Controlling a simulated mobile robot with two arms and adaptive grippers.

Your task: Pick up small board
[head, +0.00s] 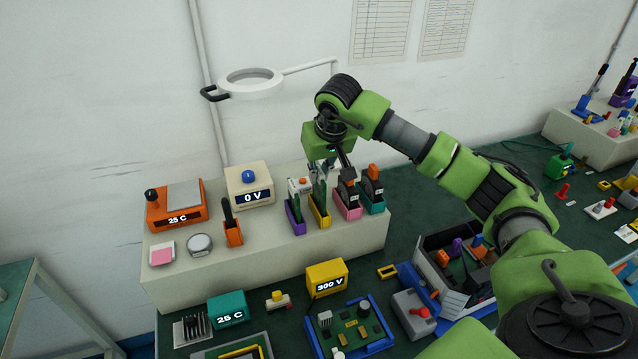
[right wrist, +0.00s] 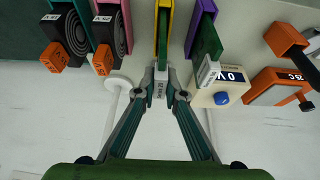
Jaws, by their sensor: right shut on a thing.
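A small green board (head: 319,190) with a white top end stands upright in a yellow slot holder (head: 320,217) on the raised shelf. My right gripper (head: 322,166) is above that holder, with its fingers shut on the board's top end. The right wrist view shows the fingertips (right wrist: 161,88) closed around the white end, with the green part of the board (right wrist: 162,40) still inside the yellow holder. Another green board (right wrist: 207,45) stands beside it in a purple holder (head: 296,217). My left gripper is not in view.
Pink (head: 347,207) and teal (head: 373,202) holders with black and orange modules stand close on the right. A cream 0 V box (head: 249,186) and an orange holder (head: 233,232) are to the left. A magnifier lamp (head: 250,82) hangs behind.

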